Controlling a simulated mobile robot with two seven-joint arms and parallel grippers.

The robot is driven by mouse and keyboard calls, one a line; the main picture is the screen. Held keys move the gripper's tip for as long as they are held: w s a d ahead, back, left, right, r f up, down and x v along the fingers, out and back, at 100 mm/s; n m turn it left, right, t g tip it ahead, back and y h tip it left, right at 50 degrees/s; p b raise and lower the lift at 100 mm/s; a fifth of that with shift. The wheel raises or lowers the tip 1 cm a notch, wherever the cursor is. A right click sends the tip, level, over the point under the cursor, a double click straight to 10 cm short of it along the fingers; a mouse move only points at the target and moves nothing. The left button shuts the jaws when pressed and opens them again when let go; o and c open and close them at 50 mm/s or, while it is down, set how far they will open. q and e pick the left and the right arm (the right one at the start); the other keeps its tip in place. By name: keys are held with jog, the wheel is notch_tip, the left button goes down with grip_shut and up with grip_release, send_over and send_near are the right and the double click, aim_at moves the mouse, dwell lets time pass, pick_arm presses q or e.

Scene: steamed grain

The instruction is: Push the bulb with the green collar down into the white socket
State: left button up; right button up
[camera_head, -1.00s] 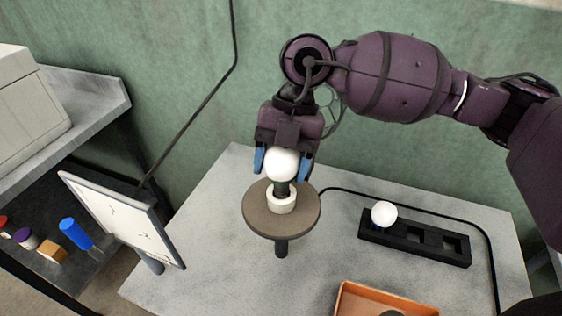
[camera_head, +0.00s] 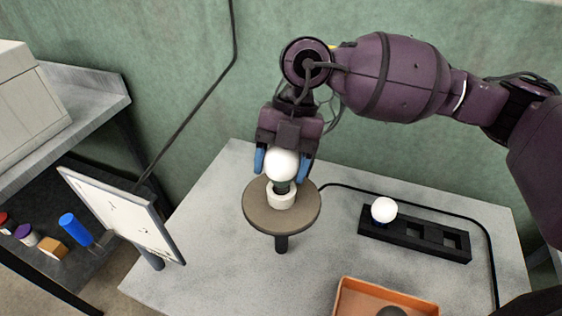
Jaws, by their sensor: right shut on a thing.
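My right gripper (camera_head: 283,166) points down with its blue fingers on either side of a white bulb (camera_head: 282,163), and is shut on it. A short dark collar shows under the bulb; its green colour is hard to make out. The bulb is upright over the white socket (camera_head: 281,199), with its lower end at or inside the socket's opening. How deep it sits cannot be told. The socket stands on a round brown stand (camera_head: 258,216). My left gripper is not in view.
A second white bulb (camera_head: 384,210) with a bluish collar stands in a black rack (camera_head: 400,236) at the right. An orange tray (camera_head: 350,283) holds a dark round thing at the front. A whiteboard (camera_head: 120,215) stands at the left. A black cable crosses the table behind the rack.

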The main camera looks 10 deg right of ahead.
jog(key=shift+f, duration=0.6)
jog(key=o, duration=1)
jog(key=v, duration=1.2)
jog(key=shift+a, duration=0.1)
